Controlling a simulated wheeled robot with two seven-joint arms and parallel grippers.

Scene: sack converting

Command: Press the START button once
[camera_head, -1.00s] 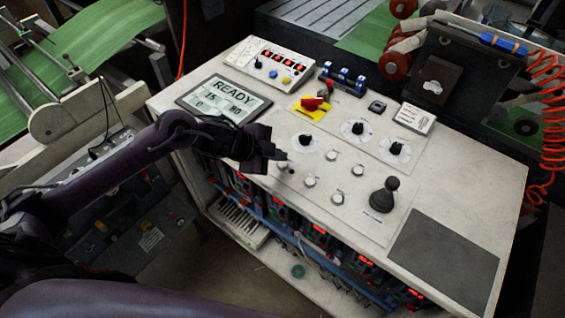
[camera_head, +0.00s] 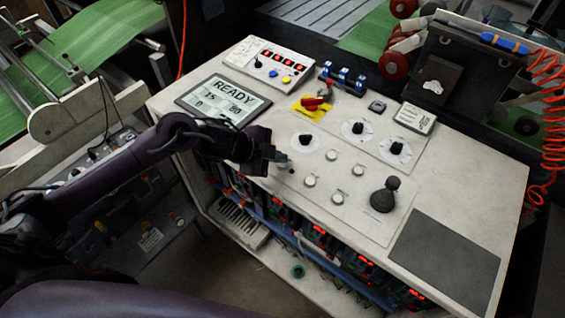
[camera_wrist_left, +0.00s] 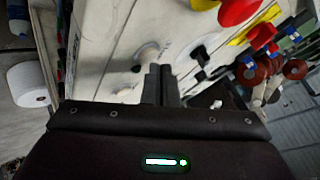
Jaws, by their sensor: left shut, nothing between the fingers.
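The white control panel (camera_head: 300,125) carries several small white round buttons with labels too small to read, so I cannot tell which is START by its label. My left gripper (camera_head: 279,156) is shut and empty, low over the panel's near left part. Its tips are at a white button (camera_head: 283,166), partly hidden by the fingers. In the left wrist view the shut fingers (camera_wrist_left: 160,72) point at a white round button (camera_wrist_left: 148,52); I cannot tell whether they touch it. The display (camera_head: 225,98) reads READY. My right gripper is not in view.
Other white buttons (camera_head: 309,181), black dials (camera_head: 358,128) and a black joystick (camera_head: 384,195) stand close on the right. A red switch on a yellow plate (camera_head: 312,105) is behind. A bare dark pad (camera_head: 445,262) covers the panel's right end.

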